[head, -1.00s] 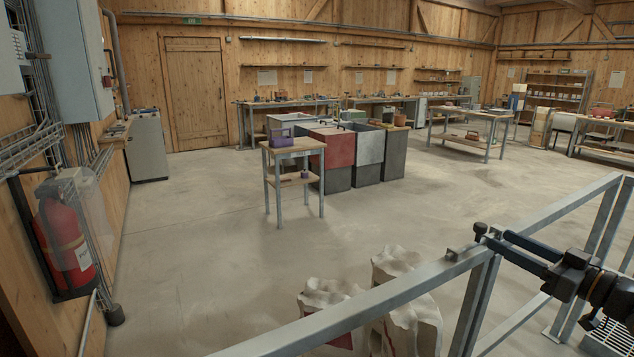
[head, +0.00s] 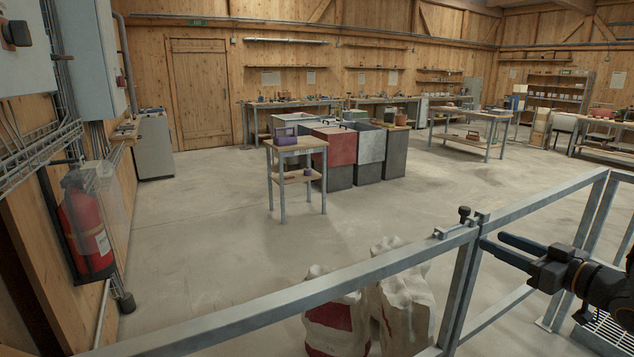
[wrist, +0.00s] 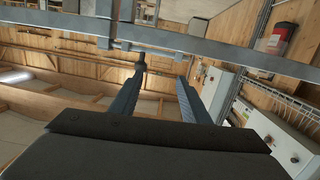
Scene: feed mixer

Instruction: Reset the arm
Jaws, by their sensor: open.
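My gripper (head: 507,251) is at the right of the head view, beside the metal railing. Its two blue fingers are apart and nothing shows between them. In the wrist view the fingers of my gripper (wrist: 160,100) reach up from the dark gripper body toward the rail. A small dark knob on a latch (head: 464,214) stands on the top of the rail, a little left of the fingertips in the head view. The knob also shows in the wrist view (wrist: 141,60), near the left finger. I cannot tell whether anything touches it.
A grey metal railing (head: 330,291) crosses the foreground, with open sacks (head: 402,290) behind it. A fire extinguisher (head: 86,228) hangs on the left wall. A small table (head: 297,145) stands beside several bins (head: 370,147). The concrete floor between is clear.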

